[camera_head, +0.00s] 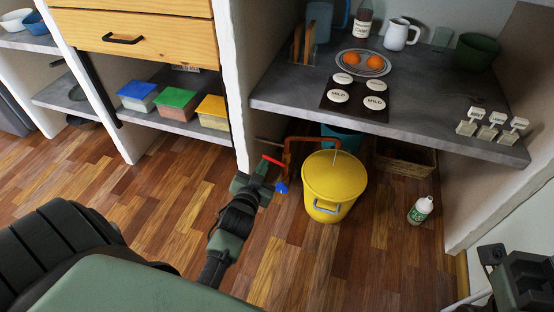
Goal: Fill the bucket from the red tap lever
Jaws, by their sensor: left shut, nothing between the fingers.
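A yellow bucket (335,190) stands on the wooden floor below the counter, under a copper-coloured tap pipe (288,150). Its top looks yellow too; I cannot tell what is inside. A red tap lever (273,160) sticks out to the left of the pipe, and a blue lever (281,188) is lower down. My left gripper (262,181) is shut and empty just left of the tap, close to both levers; I cannot tell whether it touches either. Part of my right gripper (492,256) shows at the lower right, far from the tap; its jaw state is unclear.
A white bottle with a green label (420,211) stands on the floor right of the bucket. A wicker basket (405,160) and a teal container (343,137) are under the counter (290,88). A white wall post (236,100) rises behind my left gripper. The floor in front is clear.

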